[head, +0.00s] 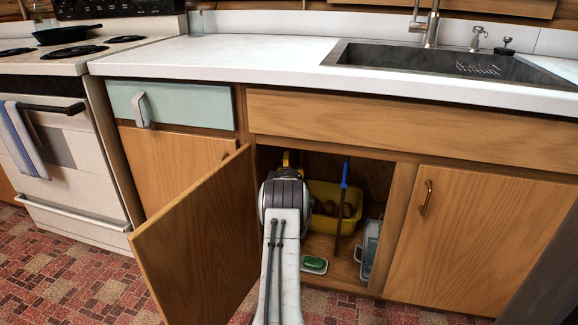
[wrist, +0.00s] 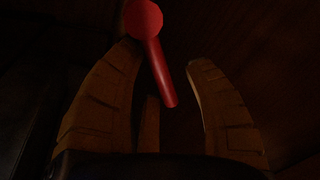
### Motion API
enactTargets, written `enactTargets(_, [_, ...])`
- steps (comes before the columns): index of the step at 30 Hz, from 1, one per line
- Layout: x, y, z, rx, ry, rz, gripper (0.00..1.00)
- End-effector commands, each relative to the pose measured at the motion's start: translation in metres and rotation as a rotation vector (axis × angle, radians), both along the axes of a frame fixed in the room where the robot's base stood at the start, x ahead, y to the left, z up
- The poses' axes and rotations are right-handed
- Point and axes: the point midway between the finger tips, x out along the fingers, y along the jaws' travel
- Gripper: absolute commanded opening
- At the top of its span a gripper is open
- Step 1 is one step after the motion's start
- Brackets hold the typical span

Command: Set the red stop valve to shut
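The red stop valve (wrist: 158,66) shows in the wrist view as a round red knob with a straight red lever slanting down to the right. My gripper (wrist: 166,58) is open, its yellowish fingers spread to either side of the lever. The lever's lower end reaches into the gap, closer to the right finger, and I see no clear grip on it. The knob is near the left fingertip; I cannot tell whether they touch. In the head view my arm reaches into the open cabinet under the sink and hides the valve.
The open cabinet door (head: 197,238) stands left of my arm. Inside the cabinet are a yellow tub (head: 331,194), a blue-handled stick (head: 344,185), a green sponge on a tray (head: 314,264) and a pale rack (head: 369,250) at right. The wrist view is very dark.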

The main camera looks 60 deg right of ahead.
Motion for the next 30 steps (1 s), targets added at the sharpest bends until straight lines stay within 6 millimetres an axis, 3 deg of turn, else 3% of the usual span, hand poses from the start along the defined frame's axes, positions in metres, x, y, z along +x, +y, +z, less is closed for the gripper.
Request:
enactTargets(15, [0.0000, 0.0001, 0.0000, 0.000, 0.000, 0.000, 0.00])
enactTargets(23, [0.0002, 0.0001, -0.0003, -0.002, 0.010, 0.000, 0.00])
enactTargets(30, [0.0076, 0.0001, -0.0078, -0.055, 0.204, 0.014, 0.00])
